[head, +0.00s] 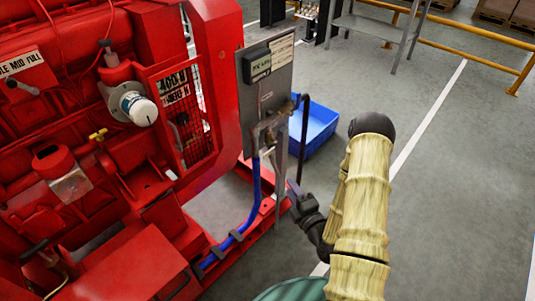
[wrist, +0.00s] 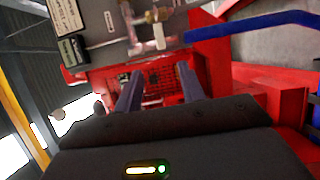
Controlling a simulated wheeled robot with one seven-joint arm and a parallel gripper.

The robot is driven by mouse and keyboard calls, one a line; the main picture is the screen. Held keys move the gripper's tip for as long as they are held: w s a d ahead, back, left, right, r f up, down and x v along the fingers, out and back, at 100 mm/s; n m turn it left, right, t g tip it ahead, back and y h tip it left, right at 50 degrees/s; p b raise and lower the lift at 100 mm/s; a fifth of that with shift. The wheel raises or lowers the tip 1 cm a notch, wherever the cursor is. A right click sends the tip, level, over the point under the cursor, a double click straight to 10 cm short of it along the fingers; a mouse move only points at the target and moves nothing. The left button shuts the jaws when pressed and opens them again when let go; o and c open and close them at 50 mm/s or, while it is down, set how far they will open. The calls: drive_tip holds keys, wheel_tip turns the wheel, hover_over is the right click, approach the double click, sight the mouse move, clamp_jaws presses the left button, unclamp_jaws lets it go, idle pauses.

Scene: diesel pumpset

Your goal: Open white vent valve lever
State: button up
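The white vent valve lever (wrist: 159,37) shows in the wrist view, attached to a small brass valve (wrist: 157,15) on pipework in front of a grey panel (wrist: 98,22). In the head view the same pipework (head: 268,130) is on the panel (head: 268,85), and the lever is too small to make out surely. My gripper (head: 293,188) is below and right of the valve in the head view. In the wrist view my gripper (wrist: 158,70) has its two fingers apart with nothing held between them. The lever is beyond the fingertips, and no contact shows.
The red pumpset (head: 120,150) fills the left side. A blue bin (head: 315,128) stands behind on the floor. The grey floor (head: 455,160) at right is open.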

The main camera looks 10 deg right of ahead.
drive_tip(key=shift+w+a+f, duration=0.1)
drive_tip(key=shift+w, duration=0.05)
drive_tip(key=b, duration=1)
approach(268, 155)
drive_tip(key=b+x, duration=0.1)
drive_tip(key=x, duration=0.9)
drive_tip(key=shift+w, duration=0.25)
drive_tip(key=shift+c, duration=0.4)
clamp_jaws()
